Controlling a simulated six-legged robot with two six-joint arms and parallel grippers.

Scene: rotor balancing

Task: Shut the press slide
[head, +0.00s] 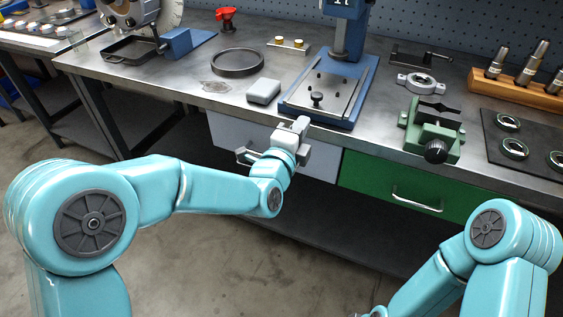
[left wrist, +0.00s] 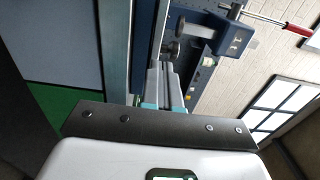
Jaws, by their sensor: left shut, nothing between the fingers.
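The blue press (head: 345,45) stands on the bench, its base plate (head: 325,92) near the front edge. No part is clearly marked as its slide. Below it is a light blue-grey drawer front (head: 325,163) with a metal handle (head: 247,156); I cannot tell whether it stands out at all. My left gripper (head: 301,122) is shut and empty, in front of the bench edge just below the press base. In the left wrist view its fingers (left wrist: 167,75) point toward the blue press (left wrist: 212,36), with the blue-grey drawer front (left wrist: 60,40) to the left.
A green drawer (head: 380,190) is right of the blue-grey one. A green vise (head: 432,130), a grey box (head: 263,91) and a dark round tray (head: 237,63) stand on the bench. The floor in front of the bench is clear.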

